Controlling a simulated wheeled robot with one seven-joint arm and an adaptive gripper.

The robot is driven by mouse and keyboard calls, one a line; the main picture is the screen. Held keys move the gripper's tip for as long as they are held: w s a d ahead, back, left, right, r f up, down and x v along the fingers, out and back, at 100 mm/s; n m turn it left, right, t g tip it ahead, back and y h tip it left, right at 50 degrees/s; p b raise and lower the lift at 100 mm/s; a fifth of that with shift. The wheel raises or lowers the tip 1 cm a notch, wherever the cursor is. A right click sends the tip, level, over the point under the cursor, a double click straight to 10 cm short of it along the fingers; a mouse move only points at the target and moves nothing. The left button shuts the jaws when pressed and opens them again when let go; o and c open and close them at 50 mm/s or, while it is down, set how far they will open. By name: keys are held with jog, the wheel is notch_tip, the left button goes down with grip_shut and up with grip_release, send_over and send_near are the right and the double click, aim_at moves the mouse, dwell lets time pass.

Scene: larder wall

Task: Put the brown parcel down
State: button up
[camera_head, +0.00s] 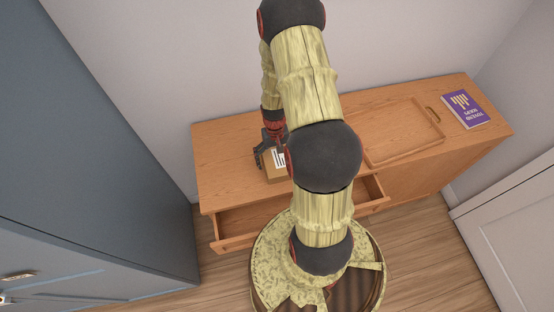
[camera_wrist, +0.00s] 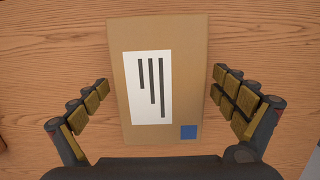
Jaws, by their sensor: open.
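The brown parcel (camera_wrist: 190,80) is a flat cardboard box with a white label and a blue square. In the wrist view it lies on the wooden top between my fingers, with a gap on each side. In the head view the parcel (camera_head: 272,175) rests on the cabinet top (camera_head: 225,155) near its front edge, partly hidden by my arm. My gripper (camera_wrist: 160,100) is open around the parcel. In the head view my gripper (camera_head: 272,155) is at the parcel, also partly hidden by my arm.
An open drawer (camera_head: 240,226) juts out below the cabinet top. A wooden tray (camera_head: 372,157) and a purple book (camera_head: 466,108) are on the right part of the top. A tall blue-grey cabinet (camera_head: 90,130) stands at left, a white door (camera_head: 515,225) at right. The top left of the parcel is clear.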

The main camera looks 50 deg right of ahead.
dwell(0.3)
notch_tip(320, 180, up, 12)
jog(key=w, duration=0.2)
notch_tip(320, 180, up, 10)
jog(key=n+t+h, duration=0.1)
send_over(276, 155)
jog(key=w+a, duration=0.3)
jog(key=a, duration=0.1)
jog(key=s+a+r+n+t, duration=0.2)
jog(key=a+r+t, duration=0.1)
jog(key=a+r, duration=0.65)
jog(key=s+a+r+n+t, duration=0.3)
jog(key=s+a+r, duration=0.6)
jog(key=r, duration=0.4)
jog(key=shift+s+a, duration=0.4)
jog(key=shift+a, duration=0.05)
jog(key=shift+r, duration=0.1)
